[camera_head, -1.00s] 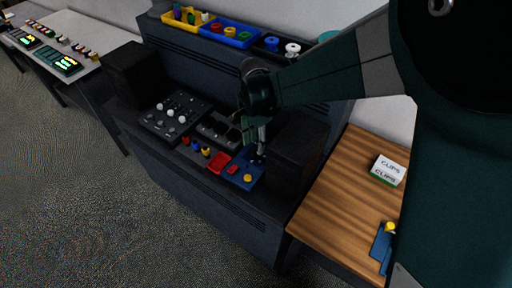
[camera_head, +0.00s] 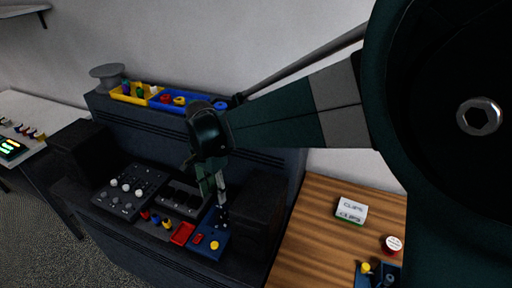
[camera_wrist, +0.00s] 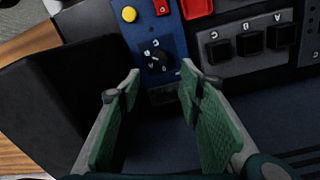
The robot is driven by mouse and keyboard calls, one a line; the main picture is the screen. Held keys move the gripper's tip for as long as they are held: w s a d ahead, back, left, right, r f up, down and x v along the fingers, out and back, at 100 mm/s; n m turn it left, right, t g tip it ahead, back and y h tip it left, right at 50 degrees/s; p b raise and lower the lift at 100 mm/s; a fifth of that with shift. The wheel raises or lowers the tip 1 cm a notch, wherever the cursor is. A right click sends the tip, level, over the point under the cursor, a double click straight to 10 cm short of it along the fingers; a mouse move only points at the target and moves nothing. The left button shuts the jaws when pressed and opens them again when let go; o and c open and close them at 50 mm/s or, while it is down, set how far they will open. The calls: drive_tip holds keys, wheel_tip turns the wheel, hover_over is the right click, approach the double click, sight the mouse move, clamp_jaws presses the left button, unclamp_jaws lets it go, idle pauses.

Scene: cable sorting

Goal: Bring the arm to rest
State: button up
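My gripper (camera_head: 222,200) hangs over the dark control console (camera_head: 135,245), above the blue panel (camera_head: 207,245) with a yellow button (camera_head: 214,245) and a black knob. In the wrist view my gripper (camera_wrist: 158,84) is open, its two green-padded fingers apart with nothing between them. The blue panel's black knob (camera_wrist: 154,58) lies just beyond the fingertips in that view. I cannot tell the exact gap between the fingertips and the console.
Yellow (camera_head: 136,99) and blue (camera_head: 178,108) bins with spools stand on the console's top ledge. A dark block (camera_wrist: 60,110) stands beside the gripper. A wooden table (camera_head: 310,235) to the right holds a clips box (camera_head: 351,210) and a round tub (camera_head: 391,244).

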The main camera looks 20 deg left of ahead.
drive_tip(key=d+r+n+y+p, duration=0.1)
drive_tip(key=d+r+n+p, duration=0.2)
drive_tip(key=r, duration=0.5)
drive_tip(key=shift+m+t+y, duration=0.3)
drive_tip(key=shift+t+y, duration=0.1)
drive_tip(key=shift+t, duration=0.4)
drive_tip(key=w+d+r, duration=0.1)
drive_tip(key=d, duration=0.2)
drive_tip(key=w+d+r, duration=0.1)
drive_tip(key=d, duration=0.3)
drive_tip(key=w+d+r+b, duration=0.1)
drive_tip(key=w+d, duration=0.1)
drive_tip(key=d, duration=0.2)
drive_tip(key=shift+d+r, duration=0.25)
drive_tip(key=shift+r, duration=0.05)
drive_tip(key=s+d+r+t+b, duration=0.1)
drive_tip(key=s+d+r+t, duration=0.1)
drive_tip(key=d, duration=1.4)
drive_tip(key=s+d+r+t, duration=0.1)
drive_tip(key=d+t, duration=0.1)
drive_tip(key=d, duration=1.3)
drive_tip(key=s+d+f+t, duration=0.1)
drive_tip(key=s+d, duration=0.3)
drive_tip(key=d, duration=0.2)
drive_tip(key=s+d+f+n+h+b, duration=0.1)
drive_tip(key=s+d+f, duration=0.1)
drive_tip(key=s+d, duration=0.2)
drive_tip(key=d, duration=0.3)
drive_tip(key=shift+d+t, duration=0.3)
drive_tip(key=shift+t, duration=0.1)
